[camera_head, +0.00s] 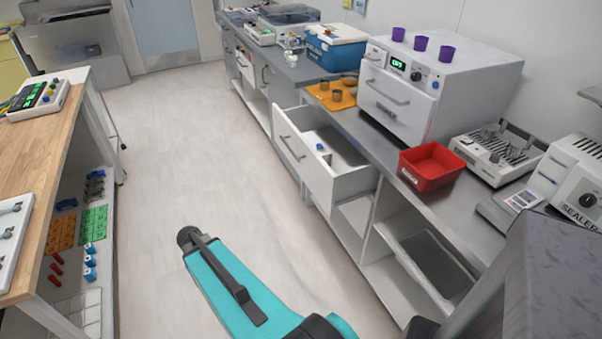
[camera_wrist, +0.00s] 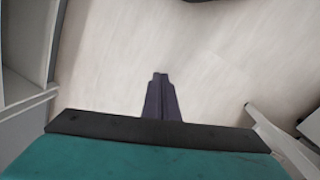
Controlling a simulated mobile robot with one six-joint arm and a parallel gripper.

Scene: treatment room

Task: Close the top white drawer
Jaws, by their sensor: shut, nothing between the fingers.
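The top white drawer (camera_head: 293,158) of the counter on the right is pulled out into the aisle in the head view. In the wrist view, a white panel edge at the lower right (camera_wrist: 283,143) appears to be part of this drawer. My gripper (camera_wrist: 160,77) shows in the wrist view with its dark fingers together and empty, over pale floor. It is apart from the drawer. In the head view my teal arm is in front of the drawer, low in the picture; the fingertips are not clear there.
Open shelves (camera_head: 384,258) lie below the counter. On top are a red bin (camera_head: 431,167), an orange mat (camera_head: 325,98), a blue cooler (camera_head: 336,50) and a white oven-like device (camera_head: 395,105). A wooden-topped table (camera_head: 40,150) stands at left. The floor (camera_head: 180,140) between is clear.

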